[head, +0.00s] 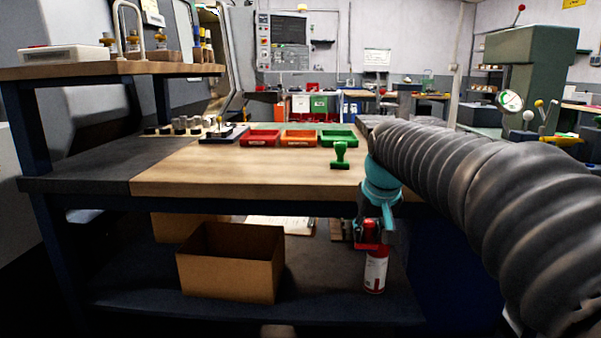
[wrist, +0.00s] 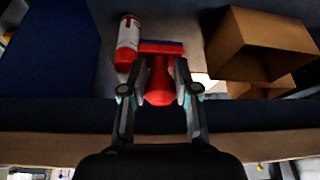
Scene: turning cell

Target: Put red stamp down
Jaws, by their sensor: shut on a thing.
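The red stamp (head: 369,230) is held upright in my gripper (head: 374,222), with its handle between the fingers and its wide base below. It also shows in the wrist view, its red handle (wrist: 159,82) between the two fingers of my gripper (wrist: 157,86). My gripper points down in front of the bench, below the level of the wooden top (head: 240,165). The stamp appears over or just in front of the lower shelf (head: 330,295). I cannot tell whether its base touches anything. A green stamp (head: 340,155) stands on the bench top.
A red and white can (head: 375,272) stands on the lower shelf close to the red stamp. An open cardboard box (head: 230,270) is left of it. Red (head: 260,138), orange (head: 298,138) and green (head: 338,137) trays line the back of the bench top, whose front middle is clear.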

